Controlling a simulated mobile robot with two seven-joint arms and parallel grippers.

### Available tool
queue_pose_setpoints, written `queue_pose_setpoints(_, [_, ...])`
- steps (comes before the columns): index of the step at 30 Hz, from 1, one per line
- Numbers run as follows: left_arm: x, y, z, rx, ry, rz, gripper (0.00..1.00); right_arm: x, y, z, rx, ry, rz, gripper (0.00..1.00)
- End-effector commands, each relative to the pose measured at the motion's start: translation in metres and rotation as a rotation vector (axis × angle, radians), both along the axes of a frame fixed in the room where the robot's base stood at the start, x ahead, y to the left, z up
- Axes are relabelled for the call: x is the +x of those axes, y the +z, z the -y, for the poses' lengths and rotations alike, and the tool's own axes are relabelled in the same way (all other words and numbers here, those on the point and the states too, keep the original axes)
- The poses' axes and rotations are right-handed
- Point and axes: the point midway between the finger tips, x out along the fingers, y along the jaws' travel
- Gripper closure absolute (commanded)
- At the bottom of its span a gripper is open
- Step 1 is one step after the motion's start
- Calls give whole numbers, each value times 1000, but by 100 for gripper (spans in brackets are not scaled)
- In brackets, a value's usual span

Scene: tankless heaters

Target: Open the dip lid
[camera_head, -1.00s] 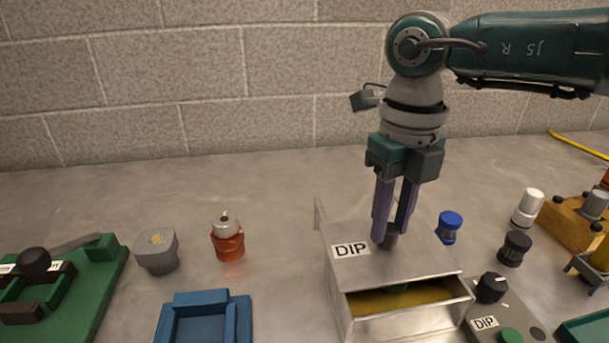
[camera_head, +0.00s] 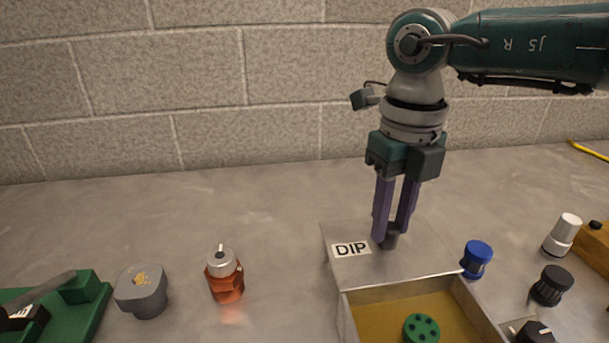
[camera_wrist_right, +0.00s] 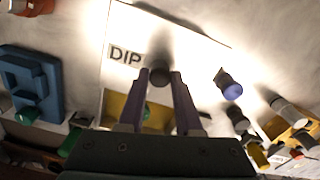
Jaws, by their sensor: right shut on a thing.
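The dip lid (camera_head: 425,262) is a flat metal plate with a white "DIP" label and a small dark knob (camera_head: 390,242). My right gripper (camera_head: 391,232) points down, its purple fingers shut on the knob; the wrist view shows the knob (camera_wrist_right: 160,74) between the fingertips. The lid lies over the back of the metal dip box (camera_head: 475,307), whose front part is uncovered. Inside show a yellow bottom and a green round piece (camera_head: 421,328) with dark spots. The box's front is cut off by the lower frame edge. My left gripper is not in view.
A blue-capped piece (camera_head: 477,258) stands close to the lid's right edge. A black knob piece (camera_head: 552,285) and a white-capped piece (camera_head: 562,234) are further right. An orange bottle (camera_head: 224,275) and grey piece (camera_head: 142,290) stand left. The bench behind the box is clear.

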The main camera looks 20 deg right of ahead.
Motion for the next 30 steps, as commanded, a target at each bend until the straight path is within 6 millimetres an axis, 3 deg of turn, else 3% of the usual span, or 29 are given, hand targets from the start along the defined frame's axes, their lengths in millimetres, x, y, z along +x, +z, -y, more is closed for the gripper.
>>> queue_pose_setpoints(3, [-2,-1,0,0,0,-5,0,1,1,0,0,0,5,100])
queue_pose_setpoints(4, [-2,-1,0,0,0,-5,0,1,1,0,0,0,5,65])
queue_pose_setpoints(12, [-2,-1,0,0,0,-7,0,1,1,0,0,0,4,36])
queue_pose_setpoints(22, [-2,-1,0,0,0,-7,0,1,7,0,0,1,5,36])
queue_pose_setpoints(30, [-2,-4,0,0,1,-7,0,2,57,0,1,1,10,36])
